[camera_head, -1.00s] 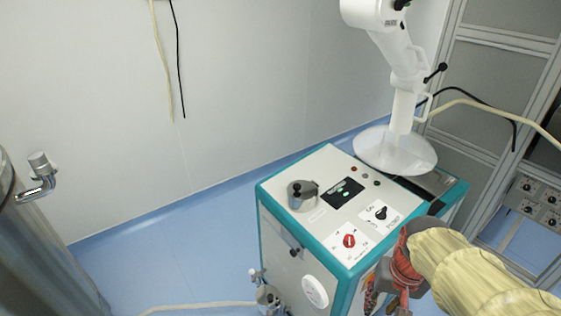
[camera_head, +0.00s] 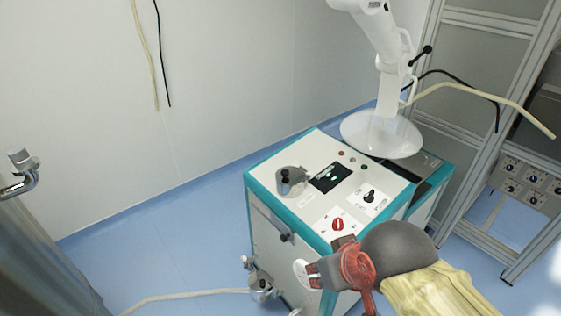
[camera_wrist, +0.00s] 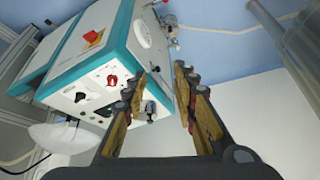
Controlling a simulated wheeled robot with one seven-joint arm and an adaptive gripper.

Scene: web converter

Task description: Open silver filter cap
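The silver filter cap (camera_head: 291,184) with its black knob sits on the far-left part of the white top panel of the teal-edged cabinet (camera_head: 270,220). It looks closed. In the wrist view the silver cap (camera_wrist: 149,111) shows just beside the inner side of the left finger, partly hidden by it. My gripper (camera_head: 313,276) is in front of the cabinet at lower right in the head view, apart from the cap. In the wrist view my gripper (camera_wrist: 162,84) has its two fingers spread with nothing between them.
A red rotary switch (camera_head: 337,225), a black knob (camera_head: 369,196) and a dark screen (camera_head: 331,178) share the panel. A white arm with a clear hood (camera_head: 382,136) stands behind. A metal rack (camera_head: 475,130) is at right; blue floor (camera_head: 190,230) is open at left.

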